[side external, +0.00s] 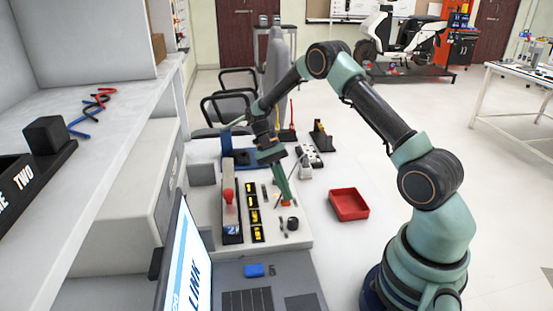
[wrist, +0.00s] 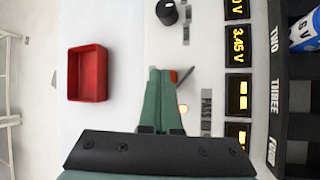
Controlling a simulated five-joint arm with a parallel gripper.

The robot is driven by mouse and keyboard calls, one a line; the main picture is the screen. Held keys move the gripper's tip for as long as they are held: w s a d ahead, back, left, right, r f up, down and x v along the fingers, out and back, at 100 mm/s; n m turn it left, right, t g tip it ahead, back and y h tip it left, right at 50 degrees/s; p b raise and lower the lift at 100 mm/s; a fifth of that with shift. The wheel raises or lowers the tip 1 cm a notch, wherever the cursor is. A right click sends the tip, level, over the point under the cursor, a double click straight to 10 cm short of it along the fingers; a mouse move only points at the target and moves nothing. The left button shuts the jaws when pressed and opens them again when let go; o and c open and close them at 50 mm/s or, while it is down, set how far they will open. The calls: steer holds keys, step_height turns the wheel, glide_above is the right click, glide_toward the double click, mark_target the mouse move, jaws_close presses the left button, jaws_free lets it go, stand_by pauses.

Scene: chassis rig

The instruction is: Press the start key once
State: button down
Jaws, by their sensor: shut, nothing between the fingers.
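My gripper (side external: 287,202) points down over the light instrument panel (side external: 300,240), its green fingers together and empty. In the wrist view the shut fingers (wrist: 160,70) reach over the white panel surface. A small red-and-dark lever-like part (wrist: 180,76) shows beside the fingertips, and a small pale-yellow round spot (wrist: 183,108) lies right of the fingers. No legible start label shows, so I cannot tell which part is the start key. Whether the fingertips touch the panel is not clear. The fingers hide what lies directly under them.
Yellow-digit displays (wrist: 237,43) line the panel, with a black knob (wrist: 167,12) nearby. A rack (wrist: 300,75) with a battery stands beyond them. An empty red tray (side external: 348,204) sits to the right. A laptop screen (side external: 187,265) stands in front.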

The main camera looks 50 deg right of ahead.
steer(key=shift+r, duration=0.9)
steer(key=shift+r, duration=2.5)
steer(key=s+a+r+n+t+h, duration=0.1)
steer(key=s+a+r+n+t, duration=0.2)
steer(key=a+r+n+t, duration=0.2)
steer(key=s+a+r+n+t+h, duration=0.1)
steer(key=s+a+r+n+t, duration=0.3)
steer(key=r, duration=0.5)
steer(key=a+n+t, duration=0.2)
steer(key=t, duration=0.1)
steer(key=shift+s+r+t, duration=0.15)
steer(key=shift+s+t, duration=0.1)
steer(key=shift+t, duration=0.05)
